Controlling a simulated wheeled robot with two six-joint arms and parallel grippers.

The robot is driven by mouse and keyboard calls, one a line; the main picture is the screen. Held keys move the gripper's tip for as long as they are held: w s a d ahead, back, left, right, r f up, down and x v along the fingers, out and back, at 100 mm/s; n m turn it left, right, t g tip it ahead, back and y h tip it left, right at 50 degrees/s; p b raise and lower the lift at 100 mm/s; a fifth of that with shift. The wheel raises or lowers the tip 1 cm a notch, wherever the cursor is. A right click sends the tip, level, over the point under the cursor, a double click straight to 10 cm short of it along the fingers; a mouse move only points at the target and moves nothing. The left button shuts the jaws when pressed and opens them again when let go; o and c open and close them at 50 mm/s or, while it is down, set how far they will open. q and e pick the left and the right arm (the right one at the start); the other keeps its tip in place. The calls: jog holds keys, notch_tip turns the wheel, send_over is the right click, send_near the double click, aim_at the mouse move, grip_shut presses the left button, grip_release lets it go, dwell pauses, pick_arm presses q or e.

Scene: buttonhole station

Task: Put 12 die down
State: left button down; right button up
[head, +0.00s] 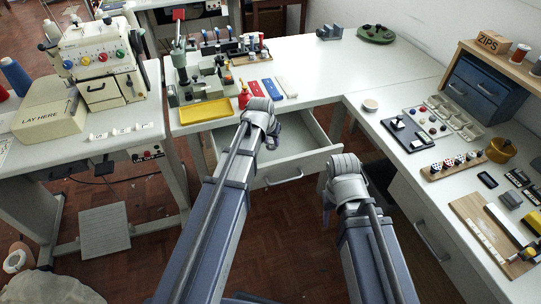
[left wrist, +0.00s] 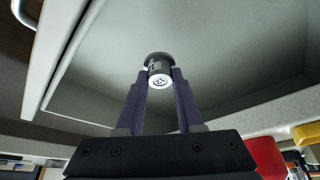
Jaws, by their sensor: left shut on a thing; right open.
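The 12 die (left wrist: 159,75) is a small dark-sided cylinder with a pale marked end face; I cannot read the mark clearly. In the left wrist view my left gripper (left wrist: 160,84) is shut on it, one finger on each side, with the pale open drawer behind it. In the head view my left gripper (head: 262,118) is over the open drawer (head: 300,160); its fingertips and the die are hidden there by my own wrist. My right gripper (head: 332,200) hangs empty to the right of the drawer, in front of the tables.
The right table (head: 380,130) holds a dark block plate (head: 408,135) and a compartment tray (head: 460,120).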

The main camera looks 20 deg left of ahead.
aim_at(270, 147)
pick_arm(q)
jog(key=shift+f, duration=0.5)
pick_arm(e)
jog(key=shift+f, duration=0.5)
pick_arm(q)
notch_tip(270, 147, down, 4)
jog(key=b, duration=0.3)
jog(key=shift+r+b, duration=0.2)
jog(key=shift+b, duration=0.15)
pick_arm(e)
notch_tip(270, 147, down, 4)
jog(key=shift+r, duration=0.25)
pick_arm(q)
jog(key=shift+f, duration=0.15)
jog(key=c, duration=0.5)
grip_release()
jog(key=shift+c, duration=0.2)
pick_arm(e)
jog(key=shift+f, duration=0.15)
